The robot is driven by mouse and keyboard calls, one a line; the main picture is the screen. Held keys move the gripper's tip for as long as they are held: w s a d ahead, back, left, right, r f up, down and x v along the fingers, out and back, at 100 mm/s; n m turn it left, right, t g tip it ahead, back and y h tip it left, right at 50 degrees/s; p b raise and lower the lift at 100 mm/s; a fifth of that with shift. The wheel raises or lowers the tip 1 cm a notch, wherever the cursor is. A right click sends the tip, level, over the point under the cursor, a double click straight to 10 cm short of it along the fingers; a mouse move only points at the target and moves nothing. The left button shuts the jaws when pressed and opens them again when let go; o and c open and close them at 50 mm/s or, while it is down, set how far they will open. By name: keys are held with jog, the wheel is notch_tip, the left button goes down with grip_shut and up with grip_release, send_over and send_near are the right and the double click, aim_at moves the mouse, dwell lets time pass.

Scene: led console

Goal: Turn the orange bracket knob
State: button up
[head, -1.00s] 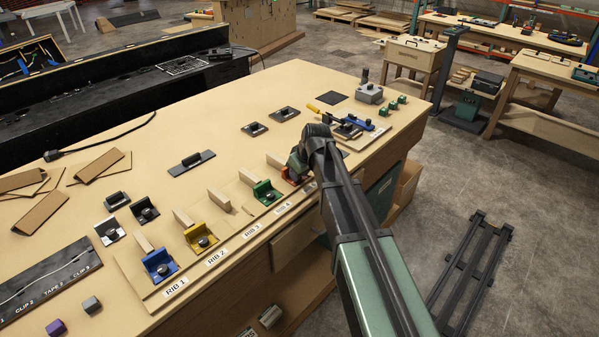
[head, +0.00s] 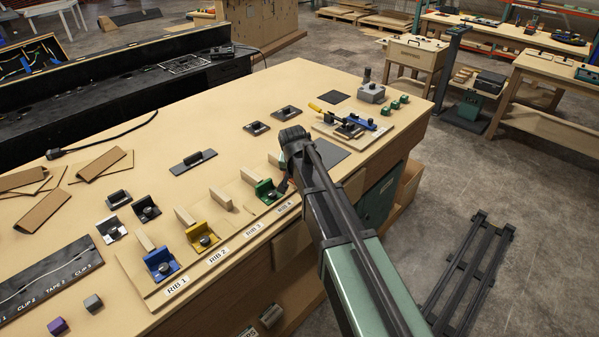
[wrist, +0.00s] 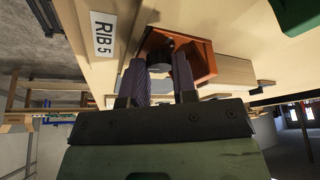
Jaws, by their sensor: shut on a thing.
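The orange bracket (wrist: 201,58) shows in the wrist view beside the RIB 5 label (wrist: 103,34), with a pale wooden rib behind it. Its dark round knob (wrist: 159,48) lies between the two fingers of my gripper (wrist: 158,68). My gripper is shut on the knob, one finger on each side; the fingers partly cover knob and bracket. In the head view my arm and wrist hide most of the orange bracket, and the fingertips are hard to make out.
The green bracket (head: 268,192) stands close to the left of my wrist. The yellow bracket (head: 203,237) and blue bracket (head: 160,265) are farther left in the row. A tool board (head: 352,128) lies on the bench beyond my wrist.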

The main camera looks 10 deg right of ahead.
jog(key=m+h, duration=0.1)
jog(key=m, duration=0.2)
jog(key=shift+w+a+m+g, duration=0.1)
jog(key=shift+w+m+g, duration=0.05)
jog(key=shift+m+g, duration=0.2)
dwell(1.1)
jog(key=o, duration=0.7)
jog(key=p+v, duration=1)
jog(key=v, duration=0.1)
jog(key=shift+a, duration=0.15)
